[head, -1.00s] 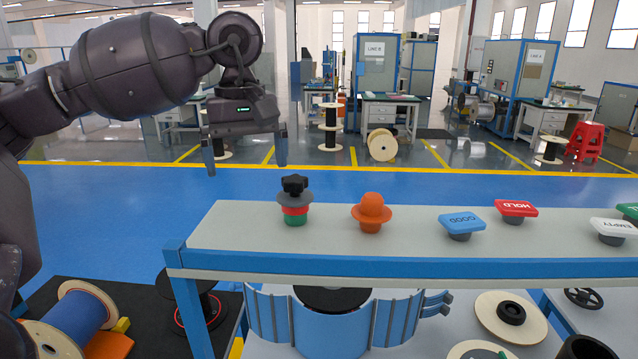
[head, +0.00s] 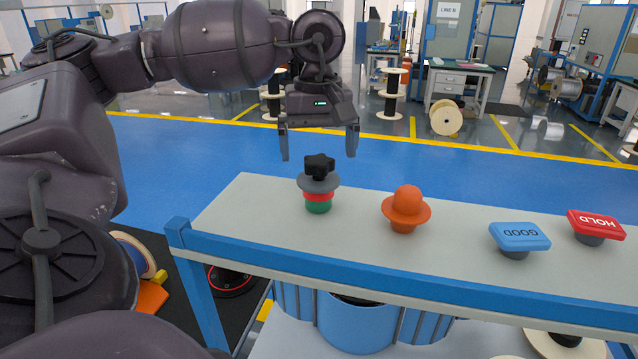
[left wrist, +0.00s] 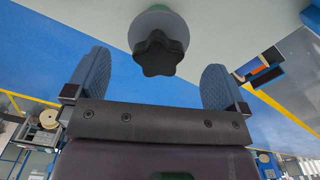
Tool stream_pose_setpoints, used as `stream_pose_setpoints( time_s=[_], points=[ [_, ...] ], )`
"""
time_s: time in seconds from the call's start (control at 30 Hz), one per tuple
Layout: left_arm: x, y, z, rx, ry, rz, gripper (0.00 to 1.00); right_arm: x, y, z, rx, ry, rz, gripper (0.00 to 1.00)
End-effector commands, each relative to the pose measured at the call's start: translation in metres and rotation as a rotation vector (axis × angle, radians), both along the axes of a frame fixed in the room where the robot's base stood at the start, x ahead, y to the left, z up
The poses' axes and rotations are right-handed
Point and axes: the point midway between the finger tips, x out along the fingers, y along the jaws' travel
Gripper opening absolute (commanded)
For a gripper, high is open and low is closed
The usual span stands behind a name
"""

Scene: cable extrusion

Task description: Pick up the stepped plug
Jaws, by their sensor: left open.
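The stepped plug (head: 318,191) stands upright near the left end of the shelf top. It has a black star knob, a wide grey disc, and red and green bands below. In the left wrist view its black knob (left wrist: 160,54) shows ahead of the fingers, roughly midway between them. My left gripper (head: 318,156) is open and empty, fingers pointing down, at about the height of the knob top in the head view. I see no contact with the plug. My right gripper is not in view.
The shelf has a blue frame edge. Reels (head: 230,280) lie on the floor at lower left.

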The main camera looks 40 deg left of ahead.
Motion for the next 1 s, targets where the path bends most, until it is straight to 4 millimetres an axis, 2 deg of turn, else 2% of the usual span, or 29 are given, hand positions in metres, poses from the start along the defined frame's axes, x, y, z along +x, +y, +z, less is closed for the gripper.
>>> stream_pose_setpoints(
  time_s=[0.13,0.43,0.73,0.77,1.0],
  points=[
    [-0.001,0.0,-0.01,0.0,0.004,0.0,1.0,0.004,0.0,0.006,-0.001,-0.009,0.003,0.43],
    [0.0,0.0,-0.048,0.0,0.003,0.001,1.0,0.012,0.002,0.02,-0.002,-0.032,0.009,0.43],
    [0.0,0.0,-0.053,-0.002,0.001,0.001,1.0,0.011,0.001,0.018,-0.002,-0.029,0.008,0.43],
    [0.0,0.0,-0.053,-0.001,0.001,0.001,0.98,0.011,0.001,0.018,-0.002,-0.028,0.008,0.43],
    [0.0,0.0,-0.053,-0.001,0.001,0.001,0.62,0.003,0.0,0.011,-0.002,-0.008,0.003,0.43]
  ],
)
